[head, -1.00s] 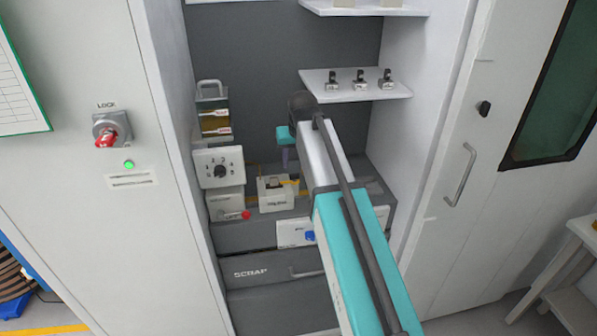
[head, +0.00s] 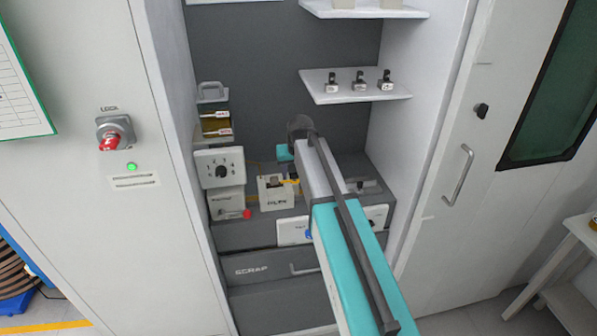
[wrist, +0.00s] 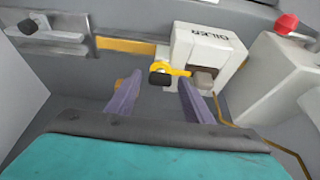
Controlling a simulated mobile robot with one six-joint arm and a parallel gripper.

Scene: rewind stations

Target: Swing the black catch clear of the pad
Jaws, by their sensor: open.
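In the wrist view the white oiler box (wrist: 208,45) has a brownish pad (wrist: 202,80) at its near lower edge. A yellow arm (wrist: 176,68) lies beside the pad and carries a black end piece (wrist: 160,80), which looks like the catch. My gripper (wrist: 161,88) is open, its purple fingers on either side of this black piece. I cannot tell whether either finger touches it. In the head view the oiler (head: 276,198) stands on the bench with the yellow arm (head: 291,181) at its right. My gripper's teal body (head: 285,152) is above; its fingers are not clear there.
A box with a red knob (wrist: 287,22) stands beside the oiler. A metal bar with a black knob (wrist: 28,27) lies at the other side. A dial box (head: 219,168) and the cabinet's side walls bound the bench. The scrap drawer (head: 265,270) is below.

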